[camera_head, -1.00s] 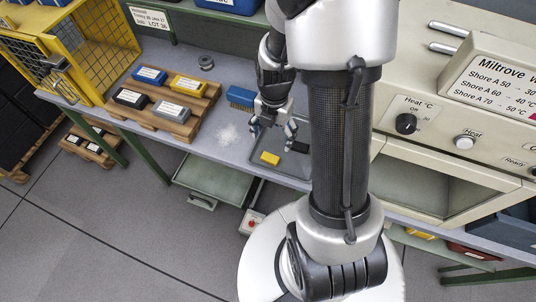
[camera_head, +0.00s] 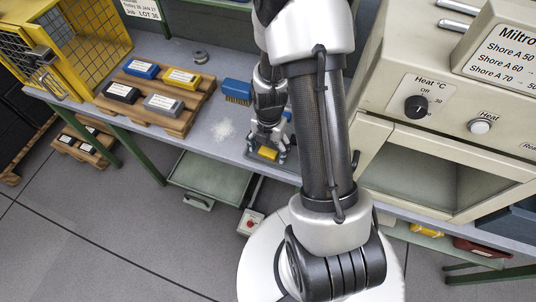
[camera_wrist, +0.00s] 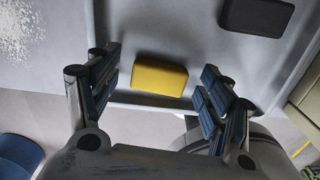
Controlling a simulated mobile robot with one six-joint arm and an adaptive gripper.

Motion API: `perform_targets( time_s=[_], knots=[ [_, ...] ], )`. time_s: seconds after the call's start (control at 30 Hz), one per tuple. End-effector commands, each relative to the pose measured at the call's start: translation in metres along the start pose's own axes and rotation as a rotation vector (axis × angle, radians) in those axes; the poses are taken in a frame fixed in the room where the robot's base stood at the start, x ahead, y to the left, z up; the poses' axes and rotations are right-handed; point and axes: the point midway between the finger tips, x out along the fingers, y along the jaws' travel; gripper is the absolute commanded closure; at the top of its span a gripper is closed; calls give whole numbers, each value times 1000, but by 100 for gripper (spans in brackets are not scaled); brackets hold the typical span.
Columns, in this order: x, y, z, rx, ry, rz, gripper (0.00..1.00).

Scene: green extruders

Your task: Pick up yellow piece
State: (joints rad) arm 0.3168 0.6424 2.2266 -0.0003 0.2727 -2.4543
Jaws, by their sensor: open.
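The yellow piece (camera_wrist: 159,76) is a small rounded block lying on the grey tray near its edge in the wrist view. It also shows in the head view (camera_head: 267,153), partly framed by my fingers. My gripper (camera_wrist: 158,82) is open, with one blue-padded finger on each side of the yellow piece and a gap on both sides. In the head view my gripper (camera_head: 266,150) is low over the tray. A black piece (camera_wrist: 256,15) lies farther back on the tray, to the right of the yellow one.
A blue brush (camera_head: 237,91) lies left of my gripper, with white powder (camera_head: 223,131) on the bench. A wooden rack (camera_head: 182,117) holds labelled blocks, one of them yellow (camera_head: 182,78). The beige heating machine (camera_head: 420,165) stands to the right.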

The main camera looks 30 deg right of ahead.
Motion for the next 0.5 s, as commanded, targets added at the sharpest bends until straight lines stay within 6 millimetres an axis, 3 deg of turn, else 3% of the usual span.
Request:
perform_targets(
  time_s=[0.17, 0.5],
  knots=[
    [-1, 0, 0, 0, -1, 1, 27],
    [-1, 0, 0, 0, 0, 0, 50]
  ],
)
